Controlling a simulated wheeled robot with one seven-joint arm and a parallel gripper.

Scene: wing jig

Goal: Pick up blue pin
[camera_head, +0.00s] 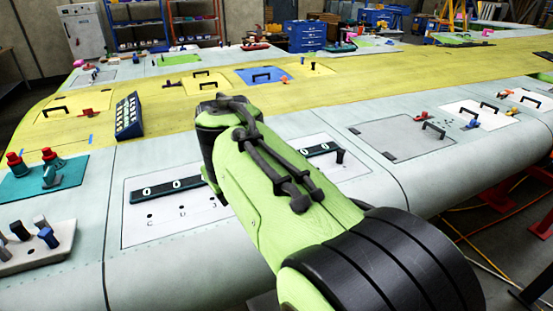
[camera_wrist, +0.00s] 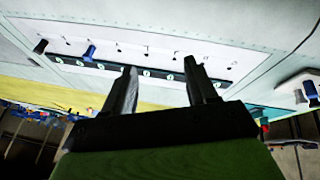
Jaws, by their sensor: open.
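My gripper (camera_wrist: 161,67) is open and empty in the wrist view. Its two dark fingers are spread over the white panel. A blue pin (camera_wrist: 88,52) stands on the panel, left of the fingers and apart from them. The arm seems to hide this pin in the head view. Another blue pin (camera_head: 47,238) stands in a white block (camera_head: 38,258) at the lower left of the head view. A blue pin (camera_wrist: 310,89) on a white block also shows at the right edge of the wrist view. My gripper's fingers are hidden behind my green arm in the head view.
The white panel (camera_head: 133,232) has labelled holes and a dark strip with round dials (camera_head: 165,188). A dark pin (camera_head: 340,157) stands at its right. A teal plate (camera_head: 22,190) with red-topped parts lies at the left. A dark blue box (camera_head: 128,117) stands behind.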

